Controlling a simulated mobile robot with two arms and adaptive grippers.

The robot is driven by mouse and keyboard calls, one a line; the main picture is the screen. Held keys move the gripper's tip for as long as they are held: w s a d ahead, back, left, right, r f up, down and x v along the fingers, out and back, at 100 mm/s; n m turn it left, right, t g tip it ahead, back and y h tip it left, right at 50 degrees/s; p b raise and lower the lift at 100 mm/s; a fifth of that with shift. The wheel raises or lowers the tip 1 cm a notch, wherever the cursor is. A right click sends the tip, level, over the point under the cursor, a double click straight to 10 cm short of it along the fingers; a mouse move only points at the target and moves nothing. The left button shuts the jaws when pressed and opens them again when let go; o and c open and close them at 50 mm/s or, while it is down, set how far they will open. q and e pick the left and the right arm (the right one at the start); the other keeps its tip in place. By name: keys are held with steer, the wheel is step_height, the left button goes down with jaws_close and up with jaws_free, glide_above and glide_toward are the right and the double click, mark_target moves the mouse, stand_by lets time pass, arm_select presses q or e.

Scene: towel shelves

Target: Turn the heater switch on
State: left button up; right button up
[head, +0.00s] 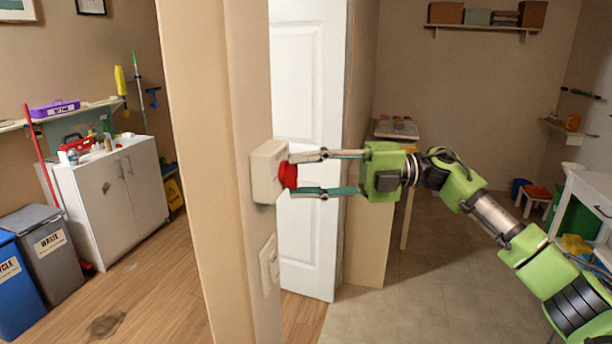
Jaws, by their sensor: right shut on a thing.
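The heater switch is a cream box (266,172) on the end face of the wall, with a red knob (289,175) on its right side. My right gripper (291,175) reaches in from the right, with one finger above the red knob and one below it. It is shut on the knob, and the fingertips partly cover it. Any marking on the box is too small to read, so I cannot tell the switch's setting. My left gripper is not in view.
A second wall plate (269,263) is below the box. A white door (306,150) stands behind my right gripper. A white cabinet (112,190) and waste bins (50,250) are at left. A white table (590,195) is at right. The tiled floor between is clear.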

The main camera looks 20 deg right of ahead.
steer(key=shift+f, duration=0.1)
steer(key=o, duration=1.1)
steer(key=v, duration=1.2)
